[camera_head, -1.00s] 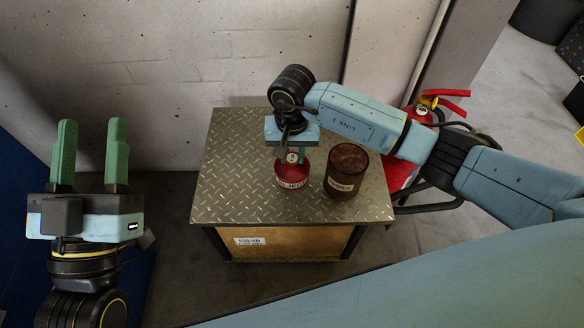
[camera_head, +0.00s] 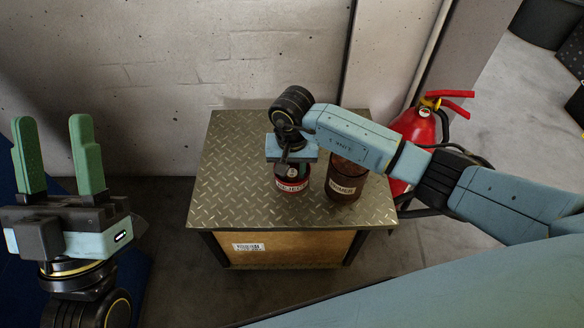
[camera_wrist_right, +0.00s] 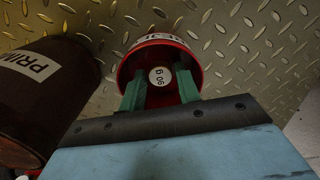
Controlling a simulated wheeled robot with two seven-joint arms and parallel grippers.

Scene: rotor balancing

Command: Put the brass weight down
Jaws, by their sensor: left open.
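The brass weight shows in the right wrist view as a white round label (camera_wrist_right: 160,76) reading what looks like 90 g, inside a red tin (camera_wrist_right: 192,50). The fingers of my right gripper (camera_wrist_right: 160,88) reach into the tin, one on each side of the weight, and appear shut on it. Whether the weight touches the tin's bottom I cannot tell. In the head view my right gripper (camera_head: 291,165) is over the red tin (camera_head: 292,188), its fingertips hidden. My left gripper (camera_head: 58,155) is open and empty, pointing up at the left, away from the table.
A dark brown tin labelled PRIMER (camera_head: 345,180) stands close to the right of the red tin, partly behind my right arm. Both stand on a diamond-plate table top (camera_head: 235,185). The plate's left side is clear. A red fire extinguisher (camera_head: 420,125) stands behind to the right.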

